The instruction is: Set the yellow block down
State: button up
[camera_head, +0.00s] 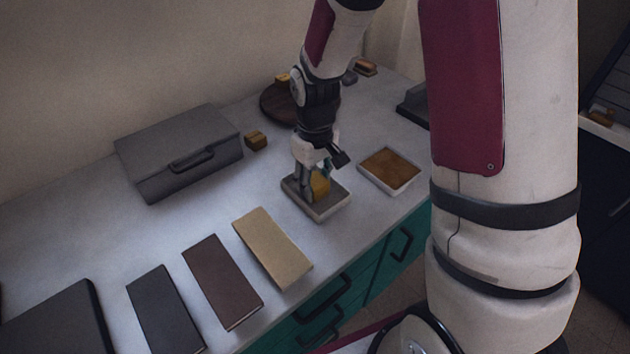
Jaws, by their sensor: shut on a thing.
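The yellow block (320,185) is in the jaws of my gripper (319,180), over a small shallow grey tray (326,211). The gripper points down and is shut on the block, and its fingers partly hide the block. The block's lower end appears within the tray's outline; I cannot tell whether it touches the tray floor.
A tray with a brown inside (389,169) stands right of the grey tray. A grey case (178,150) and a small brown block (256,141) are at left. Tan (272,247), maroon (222,281) and dark (165,310) books lie in front. A round dark board (279,104) is behind my arm.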

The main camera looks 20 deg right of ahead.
aim_at(315, 180)
jog(key=shift+f, duration=0.15)
jog(key=o, duration=0.9)
notch_tip(315, 180, up, 12)
jog(key=p, duration=0.1)
jog(key=s+r+m+t, duration=0.1)
jog(key=s+r+m, duration=0.1)
jog(key=s+r, duration=0.9)
jog(key=s+m+t, duration=0.1)
jog(key=s, duration=1.3)
jog(key=shift+s+r+m+t, duration=0.15)
jog(key=shift+m+t, duration=0.15)
